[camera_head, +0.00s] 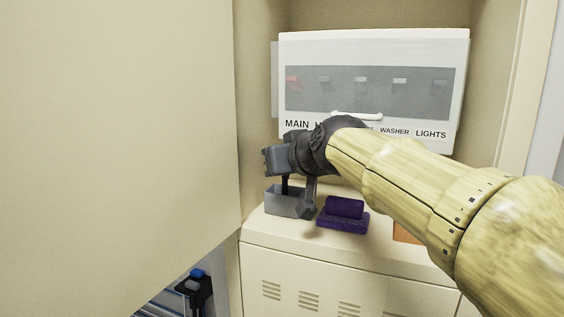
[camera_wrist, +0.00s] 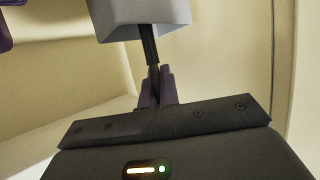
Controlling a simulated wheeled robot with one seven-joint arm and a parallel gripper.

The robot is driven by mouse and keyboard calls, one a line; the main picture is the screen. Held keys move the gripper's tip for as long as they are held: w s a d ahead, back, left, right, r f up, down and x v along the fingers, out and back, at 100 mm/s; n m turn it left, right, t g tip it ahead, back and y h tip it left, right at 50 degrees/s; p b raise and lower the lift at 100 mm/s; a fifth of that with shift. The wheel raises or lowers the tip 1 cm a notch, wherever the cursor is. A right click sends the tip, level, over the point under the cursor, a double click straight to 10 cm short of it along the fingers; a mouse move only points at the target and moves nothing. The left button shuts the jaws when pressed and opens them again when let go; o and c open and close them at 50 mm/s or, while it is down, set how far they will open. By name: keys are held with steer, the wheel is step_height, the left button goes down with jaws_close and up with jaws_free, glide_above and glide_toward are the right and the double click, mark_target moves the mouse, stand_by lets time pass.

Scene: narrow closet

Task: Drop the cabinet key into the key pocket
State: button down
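The key pocket looks to be the small grey open-topped box (camera_head: 286,203) on the cream cabinet top; it also shows at the top of the wrist view (camera_wrist: 130,22). My gripper (camera_head: 286,178) is above it, pointing down. In the wrist view its fingers (camera_wrist: 156,82) are close together around a thin dark piece (camera_wrist: 149,45), which I take to be the cabinet key. That piece reaches to the box's edge in the wrist view. Whether its tip is inside the box or in front of it I cannot tell. Most of the key is hidden.
A purple block (camera_head: 343,215) sits right of the box. A breaker panel (camera_head: 374,85) with a clear cover and white handle is behind my arm. A cream wall or door panel (camera_head: 115,120) fills the left. An orange item (camera_head: 404,234) is partly hidden by my arm.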

steer(key=shift+f+b, duration=0.6)
steer(key=shift+f, duration=0.05)
steer(key=c, duration=1.6)
jaws_free()
steer(key=shift+c, duration=0.2)
steer(key=shift+r, duration=0.15)
steer(key=shift+r+p, duration=0.75)
steer(key=shift+p, duration=0.2)
steer(key=b+v, duration=0.4)
steer(key=v, duration=0.7)
steer(key=shift+s+d, duration=0.2)
steer(key=shift+s, duration=0.1)
